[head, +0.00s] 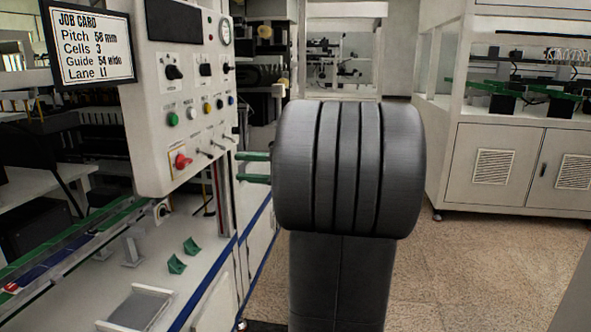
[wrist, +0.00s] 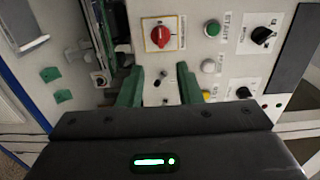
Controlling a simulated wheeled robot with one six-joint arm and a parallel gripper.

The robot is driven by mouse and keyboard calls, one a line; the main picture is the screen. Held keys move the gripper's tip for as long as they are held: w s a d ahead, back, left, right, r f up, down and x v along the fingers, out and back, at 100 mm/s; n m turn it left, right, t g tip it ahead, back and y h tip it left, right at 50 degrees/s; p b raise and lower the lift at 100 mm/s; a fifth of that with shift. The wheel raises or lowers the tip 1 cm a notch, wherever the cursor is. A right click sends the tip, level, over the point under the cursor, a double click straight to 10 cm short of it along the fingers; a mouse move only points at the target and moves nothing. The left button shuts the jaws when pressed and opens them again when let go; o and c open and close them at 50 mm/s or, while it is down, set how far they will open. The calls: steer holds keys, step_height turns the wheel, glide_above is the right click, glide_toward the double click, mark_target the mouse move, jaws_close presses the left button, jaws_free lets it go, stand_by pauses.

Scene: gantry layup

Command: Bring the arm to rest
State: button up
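My gripper (head: 254,168) shows in the head view as two green fingers poking out left from behind my dark arm, just right of the control panel (head: 150,135). In the wrist view my gripper (wrist: 158,84) has its two green fingers apart, with nothing held between them. The fingers point towards the panel face, where a red rotary switch (wrist: 160,36) and toggles show. I cannot tell how far the fingertips are from the panel. My arm hides the middle of the head view.
A job card (head: 90,48) hangs at upper left. Below the panel, a white bench holds green brackets (head: 176,264), a tray (head: 165,293) and a green-edged conveyor (head: 60,245). A white cabinet (head: 500,165) stands at right. Speckled floor (head: 470,260) is clear there.

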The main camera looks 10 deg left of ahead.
mark_target(189, 163)
steer(key=a, duration=0.4)
steer(key=a+b, duration=0.1)
steer(key=a, duration=0.3)
steer(key=w+a, duration=0.1)
steer(key=a, duration=0.3)
steer(key=shift+a, duration=0.4)
steer(key=shift+d, duration=0.1)
